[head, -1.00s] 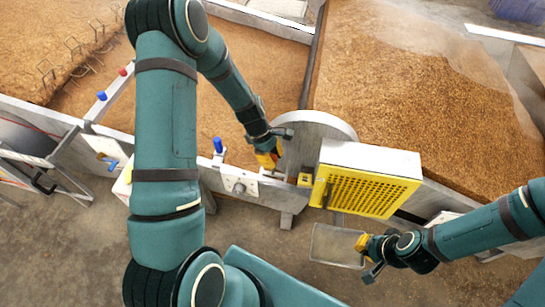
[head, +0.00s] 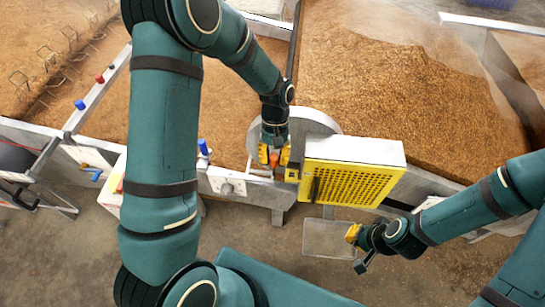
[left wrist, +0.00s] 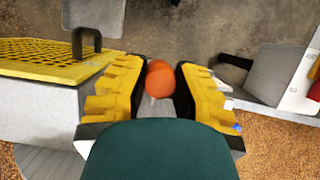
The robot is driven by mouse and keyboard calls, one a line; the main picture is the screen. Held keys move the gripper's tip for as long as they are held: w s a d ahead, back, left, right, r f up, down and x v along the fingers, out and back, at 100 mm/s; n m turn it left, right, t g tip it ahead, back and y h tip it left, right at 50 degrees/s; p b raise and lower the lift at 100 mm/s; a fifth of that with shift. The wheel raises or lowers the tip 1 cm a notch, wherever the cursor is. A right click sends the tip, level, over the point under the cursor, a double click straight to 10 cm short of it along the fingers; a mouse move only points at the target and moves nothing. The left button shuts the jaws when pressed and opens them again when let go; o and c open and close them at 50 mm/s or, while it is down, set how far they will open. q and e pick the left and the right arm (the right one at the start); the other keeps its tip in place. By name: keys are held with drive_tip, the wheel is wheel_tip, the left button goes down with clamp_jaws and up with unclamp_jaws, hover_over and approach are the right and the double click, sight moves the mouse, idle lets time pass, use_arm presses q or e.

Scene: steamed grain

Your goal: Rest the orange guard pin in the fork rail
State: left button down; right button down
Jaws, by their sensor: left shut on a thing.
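My left gripper (head: 273,160) is shut on the orange guard pin, beside the yellow perforated guard box. The pin (left wrist: 160,80) shows in the left wrist view as an orange rounded end between the yellow fingers. In the head view only a small orange part (head: 274,159) shows between the fingers. A pale metal edge (head: 258,171) lies just left of the gripper; I cannot tell whether this is the fork rail. Contact between pin and rail is not visible. My right gripper (head: 356,250) is open and empty over the floor at the lower right.
The yellow perforated guard box (head: 352,183) stands close right of my left gripper. A grey panel with a knob (head: 228,187) and a blue-topped peg (head: 203,147) are on its left. A round metal plate (head: 318,121) stands behind. Grain beds (head: 390,90) lie beyond. A tray (head: 328,240) lies on the floor.

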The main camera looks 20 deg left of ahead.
use_arm(q)
drive_tip(key=shift+w+a+f+n+h, duration=0.1)
drive_tip(key=shift+a+f+n+h, duration=0.1)
drive_tip(key=shift+f+n, duration=0.3)
drive_tip(key=shift+w+a+f+n+h, duration=0.15)
drive_tip(key=shift+f+n+h, duration=0.1)
drive_tip(key=shift+n, duration=0.45)
drive_tip(key=w+a+f+n+t+h+b, duration=0.2)
drive_tip(key=a+f+n+t+b, duration=0.2)
drive_tip(key=f+n, duration=0.8)
drive_tip(key=shift+w+a+f+b, duration=0.2)
drive_tip(key=shift+a+f+b, duration=0.25)
drive_tip(key=shift+a+b, duration=0.5)
drive_tip(key=c, duration=0.8)
unclamp_jaws()
drive_tip(key=shift+r, duration=0.1)
